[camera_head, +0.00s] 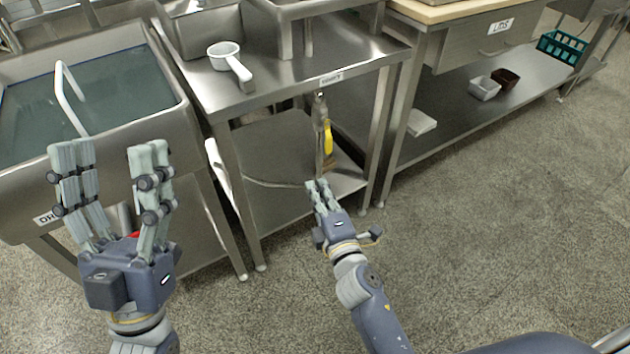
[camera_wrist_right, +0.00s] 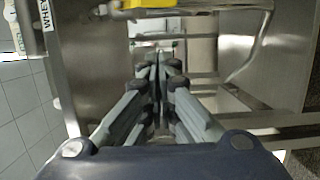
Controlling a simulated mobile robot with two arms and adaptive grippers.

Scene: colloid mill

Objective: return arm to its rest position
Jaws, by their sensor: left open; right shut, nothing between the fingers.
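My left gripper (camera_head: 110,170) is open and empty, with its fingers pointing up in front of the water-filled sink at the left. My right gripper (camera_head: 317,186) is shut and empty, in front of the lower part of the steel table. Its closed fingers (camera_wrist_right: 158,75) also show in the right wrist view. My right arm comes in from the bottom of the head view.
A steel sink (camera_head: 165,120) holds water. A steel table (camera_head: 270,95) carries a white scoop (camera_head: 228,60). A yellow-handled tool (camera_head: 327,137) hangs below its edge. A wood-topped bench (camera_head: 440,12) stands at the right. The floor at the lower right is clear.

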